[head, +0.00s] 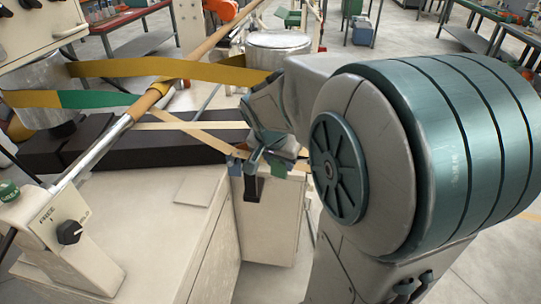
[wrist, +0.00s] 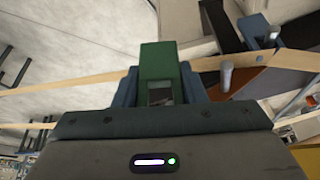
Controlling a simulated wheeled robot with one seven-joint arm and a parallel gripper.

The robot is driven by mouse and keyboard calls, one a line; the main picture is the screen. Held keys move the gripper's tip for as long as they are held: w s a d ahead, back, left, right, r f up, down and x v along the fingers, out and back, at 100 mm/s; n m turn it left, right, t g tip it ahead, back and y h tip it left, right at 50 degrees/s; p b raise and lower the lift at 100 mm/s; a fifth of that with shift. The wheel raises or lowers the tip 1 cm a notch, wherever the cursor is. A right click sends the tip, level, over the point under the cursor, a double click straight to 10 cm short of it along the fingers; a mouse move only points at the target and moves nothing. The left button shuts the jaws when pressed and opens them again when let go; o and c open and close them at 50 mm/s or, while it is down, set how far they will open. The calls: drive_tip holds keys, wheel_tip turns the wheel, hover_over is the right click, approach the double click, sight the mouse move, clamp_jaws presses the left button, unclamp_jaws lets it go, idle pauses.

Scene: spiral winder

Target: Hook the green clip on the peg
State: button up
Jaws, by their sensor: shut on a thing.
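In the wrist view the green clip (wrist: 159,62) is a square-topped block with a dark opening below its top. It sits between the blue-grey fingers of my gripper (wrist: 158,92), which is shut on it. A grey, round-ended peg (wrist: 226,74) stands to the right of the clip, apart from it in the picture. A tan strap (wrist: 88,80) runs to both sides of the clip; I cannot tell how they join.
A blue bracket (wrist: 258,31) stands beyond the peg. In the head view a yellow belt (head: 200,71) with a green section crosses a long wood-and-metal rod (head: 105,148). A panel with a black knob (head: 70,232) is at lower left. Open floor (head: 490,265) shows at right.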

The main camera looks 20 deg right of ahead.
drive_tip(key=shift+w+d+f+p, duration=0.1)
drive_tip(key=shift+w+d+p, duration=0.45)
drive_tip(key=shift+w, duration=0.3)
drive_tip(key=shift+w+d+p, duration=0.4)
drive_tip(key=shift+w+d, duration=0.2)
drive_tip(key=shift+w, duration=0.25)
drive_tip(key=shift+w+d+f+p, duration=0.1)
drive_tip(key=shift+w+d+p, duration=0.45)
drive_tip(key=shift+w, duration=0.3)
drive_tip(key=shift+w+d+f+b, duration=0.45)
drive_tip(key=shift+w+b, duration=0.1)
drive_tip(key=shift+b, duration=0.25)
drive_tip(key=o, duration=1.1)
drive_tip(key=shift+r, duration=0.1)
